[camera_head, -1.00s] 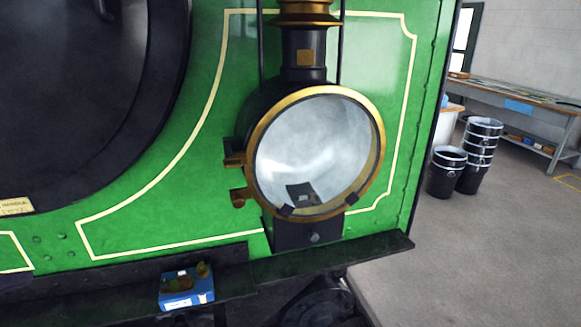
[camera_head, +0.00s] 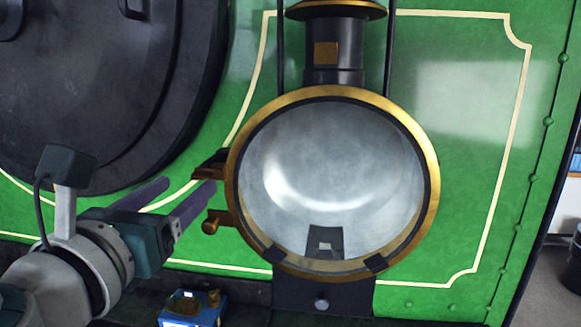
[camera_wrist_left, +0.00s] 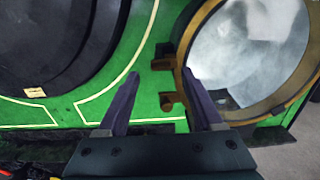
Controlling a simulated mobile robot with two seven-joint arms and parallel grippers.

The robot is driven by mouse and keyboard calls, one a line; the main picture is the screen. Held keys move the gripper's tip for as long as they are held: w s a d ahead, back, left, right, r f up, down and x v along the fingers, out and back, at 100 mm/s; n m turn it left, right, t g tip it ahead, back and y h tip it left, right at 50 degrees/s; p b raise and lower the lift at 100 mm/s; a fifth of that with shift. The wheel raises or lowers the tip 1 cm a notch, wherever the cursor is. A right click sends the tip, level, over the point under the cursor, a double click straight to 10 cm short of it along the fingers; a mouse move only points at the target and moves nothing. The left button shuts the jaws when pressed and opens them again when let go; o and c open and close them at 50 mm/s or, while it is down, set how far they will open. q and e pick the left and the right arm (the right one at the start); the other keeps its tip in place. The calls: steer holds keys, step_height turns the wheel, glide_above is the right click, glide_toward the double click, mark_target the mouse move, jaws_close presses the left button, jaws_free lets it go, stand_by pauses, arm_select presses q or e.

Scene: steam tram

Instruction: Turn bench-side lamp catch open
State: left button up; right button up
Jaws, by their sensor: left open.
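The lamp (camera_head: 330,170) has a round glass front in a brass rim (camera_head: 433,180), mounted on the green engine front. Two brass fittings stick out from the rim's left side: an upper bracket (camera_head: 208,172) and a lower knob-ended piece (camera_head: 213,222). I cannot tell for sure which is the catch. My left gripper (camera_head: 188,186) is open and empty, left of these fittings; one finger reaches close to them. In the left wrist view, the lower fitting (camera_wrist_left: 167,101) shows between the open fingers, and the upper bracket (camera_wrist_left: 163,61) lies just beyond. I cannot tell whether anything touches. My right gripper is out of view.
A blue box (camera_head: 190,312) sits on the ledge below the lamp's left side. The round dark smokebox door (camera_head: 110,100) is at the left. Dark vertical rods (camera_head: 388,50) flank the lamp's chimney (camera_head: 335,50). Green panel lies clear right of the lamp.

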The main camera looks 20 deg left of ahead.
mark_target(199, 176)
arm_select(q)
steer(key=shift+x, duration=1.95)
steer(key=shift+d, duration=0.1)
jaws_close()
